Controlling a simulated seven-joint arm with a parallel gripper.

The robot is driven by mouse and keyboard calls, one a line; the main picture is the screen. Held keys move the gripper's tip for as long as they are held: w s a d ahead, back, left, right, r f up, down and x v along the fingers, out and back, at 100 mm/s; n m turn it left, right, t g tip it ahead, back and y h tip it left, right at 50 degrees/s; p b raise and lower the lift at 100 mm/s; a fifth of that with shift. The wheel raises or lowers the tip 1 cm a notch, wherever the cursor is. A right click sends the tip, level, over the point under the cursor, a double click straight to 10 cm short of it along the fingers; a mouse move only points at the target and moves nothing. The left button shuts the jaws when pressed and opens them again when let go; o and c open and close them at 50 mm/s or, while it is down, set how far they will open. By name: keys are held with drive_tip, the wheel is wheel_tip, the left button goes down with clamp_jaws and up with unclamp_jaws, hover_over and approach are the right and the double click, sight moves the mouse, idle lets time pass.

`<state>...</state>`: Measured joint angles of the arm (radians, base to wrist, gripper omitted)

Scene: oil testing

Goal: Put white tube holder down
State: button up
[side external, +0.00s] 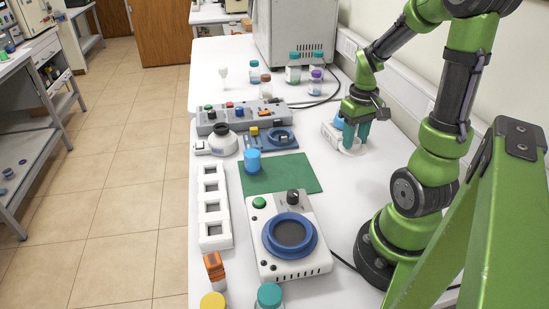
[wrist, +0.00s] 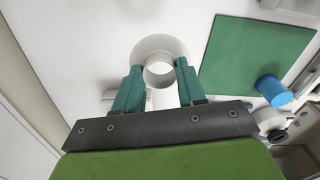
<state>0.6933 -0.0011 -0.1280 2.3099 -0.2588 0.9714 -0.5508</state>
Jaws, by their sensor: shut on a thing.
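The white tube holder (side external: 351,147) is at the right side of the white table, by the wall, in the side external view. My gripper (side external: 357,130) points down at it with teal fingers on both sides. In the wrist view, the holder (wrist: 160,48) shows as a white ring with a round opening, between the fingertips of my gripper (wrist: 159,68). The gripper is shut on it. The holder's base looks at or very near the tabletop; I cannot tell whether it touches.
A green mat (side external: 295,178) with a blue cup (side external: 252,161) lies left of the gripper. A white device with a blue ring (side external: 290,236) stands in front. Several capped bottles (side external: 293,68) stand behind. White table (side external: 335,185) is bare between mat and arm base.

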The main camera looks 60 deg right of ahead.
drive_tip(key=w+a+f+n, duration=0.1)
drive_tip(key=a+f+n, duration=0.15)
drive_tip(key=a, duration=0.85)
drive_tip(key=shift+m, duration=0.55)
drive_tip(key=w+d, duration=0.2)
drive_tip(key=w, duration=0.2)
drive_tip(key=w+d+f, duration=0.1)
drive_tip(key=w+d, duration=0.1)
drive_tip(key=w, duration=0.3)
drive_tip(key=w+d+f, duration=0.1)
drive_tip(key=w+d, duration=0.1)
drive_tip(key=w, duration=0.2)
drive_tip(key=shift+w+d, duration=0.15)
drive_tip(key=shift+w, duration=0.2)
drive_tip(key=shift+w+d+f, duration=0.1)
drive_tip(key=shift+w+f, duration=0.1)
drive_tip(key=shift+f, duration=0.7)
drive_tip(key=shift+w+d+f, duration=0.1)
drive_tip(key=shift+w+f, duration=0.05)
drive_tip(key=shift+f, duration=0.7)
drive_tip(key=o, duration=1.1)
drive_tip(key=shift+f, duration=0.15)
drive_tip(key=shift+c, duration=0.2)
